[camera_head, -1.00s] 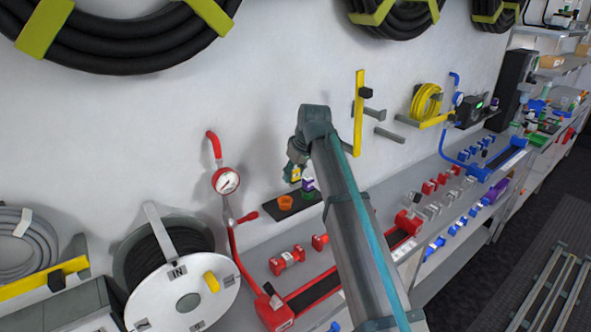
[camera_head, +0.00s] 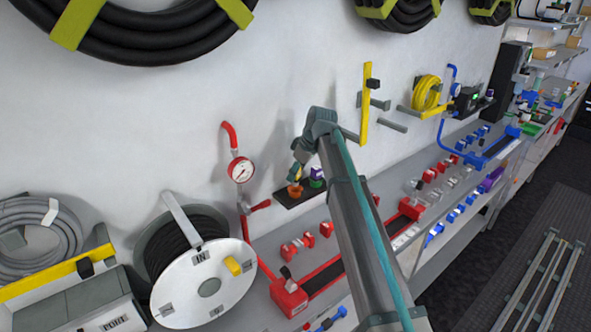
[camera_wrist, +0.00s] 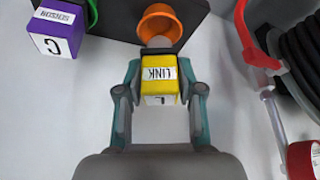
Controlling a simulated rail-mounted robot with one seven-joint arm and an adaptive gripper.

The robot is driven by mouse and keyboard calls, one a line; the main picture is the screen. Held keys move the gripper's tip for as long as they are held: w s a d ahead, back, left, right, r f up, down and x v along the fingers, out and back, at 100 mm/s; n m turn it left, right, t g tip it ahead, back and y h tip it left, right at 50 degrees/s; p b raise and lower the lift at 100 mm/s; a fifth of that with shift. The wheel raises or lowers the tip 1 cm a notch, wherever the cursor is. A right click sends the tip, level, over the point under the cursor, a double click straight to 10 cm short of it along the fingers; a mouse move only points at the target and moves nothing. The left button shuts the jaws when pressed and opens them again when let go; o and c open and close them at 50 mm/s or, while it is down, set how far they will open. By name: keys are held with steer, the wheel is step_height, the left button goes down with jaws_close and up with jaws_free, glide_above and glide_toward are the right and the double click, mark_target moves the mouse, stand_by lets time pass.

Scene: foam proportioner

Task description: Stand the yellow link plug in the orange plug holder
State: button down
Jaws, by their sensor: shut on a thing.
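The yellow link plug (camera_wrist: 161,86) is held between the fingers of my gripper (camera_wrist: 160,92), with its "LINK" label showing in the wrist view. Its grey tip points toward the orange plug holder (camera_wrist: 160,22), a round cup, and overlaps the cup's near rim in that view. I cannot tell whether the tip is inside the cup. In the head view my gripper (camera_head: 296,178) is just above the orange plug holder (camera_head: 295,191), and the plug is small and partly hidden there.
The dark shelf (camera_head: 290,202) on the wall bears the orange holder and a purple-topped plug (camera_head: 317,176), also in the wrist view (camera_wrist: 56,32) close to the left. A red gauge pipe (camera_head: 240,170) stands left of the shelf. Red fittings (camera_head: 308,240) lie on the bench below.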

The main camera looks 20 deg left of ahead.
mark_target(295, 181)
steer(key=shift+f+b, duration=0.3)
steer(key=shift+f, duration=0.9)
steer(key=shift+f, duration=0.6)
stand_by(0.6)
steer(key=c, duration=1)
jaws_free()
steer(key=p+v, duration=0.3)
steer(key=v, duration=0.8)
steer(key=shift+r+p, duration=0.1)
steer(key=shift+p, duration=0.3)
steer(key=shift+a, duration=0.1)
